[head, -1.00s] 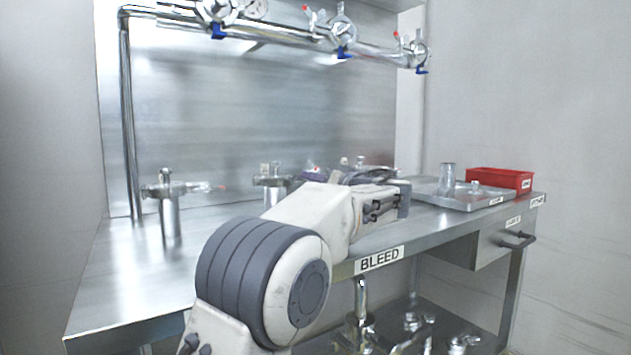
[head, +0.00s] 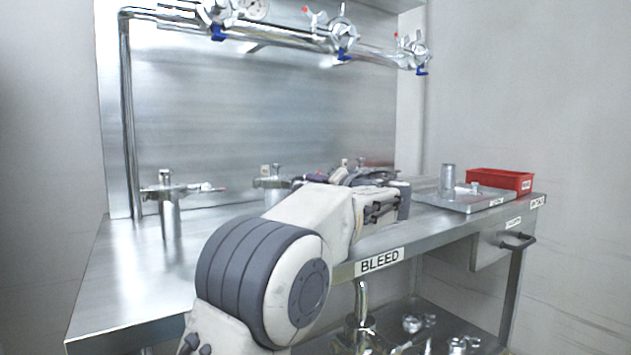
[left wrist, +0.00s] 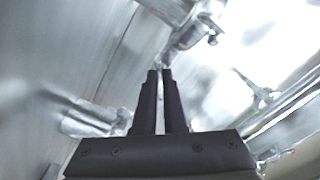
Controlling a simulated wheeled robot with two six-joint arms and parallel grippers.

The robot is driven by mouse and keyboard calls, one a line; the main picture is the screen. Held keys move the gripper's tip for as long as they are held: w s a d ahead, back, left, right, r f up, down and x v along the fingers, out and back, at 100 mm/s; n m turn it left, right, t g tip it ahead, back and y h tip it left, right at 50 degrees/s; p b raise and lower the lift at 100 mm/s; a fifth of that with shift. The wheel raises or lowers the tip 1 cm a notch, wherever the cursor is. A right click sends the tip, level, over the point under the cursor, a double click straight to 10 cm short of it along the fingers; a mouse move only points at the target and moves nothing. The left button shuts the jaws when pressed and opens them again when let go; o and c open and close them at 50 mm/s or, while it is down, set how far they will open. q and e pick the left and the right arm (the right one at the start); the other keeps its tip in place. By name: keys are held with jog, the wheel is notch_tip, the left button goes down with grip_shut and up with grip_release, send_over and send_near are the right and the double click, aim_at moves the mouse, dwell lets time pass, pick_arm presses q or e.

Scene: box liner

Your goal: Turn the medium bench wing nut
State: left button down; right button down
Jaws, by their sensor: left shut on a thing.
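Several steel clamp fittings stand on the bench: one at the left (head: 170,205), one in the middle (head: 270,181), partly behind my arm, and one farther back, mostly hidden. My left gripper (head: 312,179) reaches over the bench beside the middle fitting; its fingertips are hard to make out in the head view. In the left wrist view its two dark fingers (left wrist: 160,72) are close together at a small bright metal part, seemingly the wing nut, below a shiny fitting (left wrist: 188,28). The wing nut's shape and angle are too small and blurred to tell. My right gripper is not in view.
The steel bench (head: 115,305) has free room at its left front. A tray (head: 465,206) with small metal parts and a red bin (head: 500,179) stand at the right. A pipe with valves (head: 285,35) crosses above. More fittings lie on the lower shelf.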

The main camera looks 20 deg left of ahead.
pick_arm(q)
jog(key=m+p, duration=0.1)
jog(key=m, duration=0.2)
jog(key=shift+d+m, duration=0.1)
jog(key=shift+m, duration=0.3)
jog(key=shift+m+p, duration=0.8)
jog(key=shift+m, duration=1.1)
jog(key=c, duration=1)
grip_release()
jog(key=p+v, duration=0.1)
jog(key=v, duration=0.9)
jog(key=shift+s+d, duration=0.15)
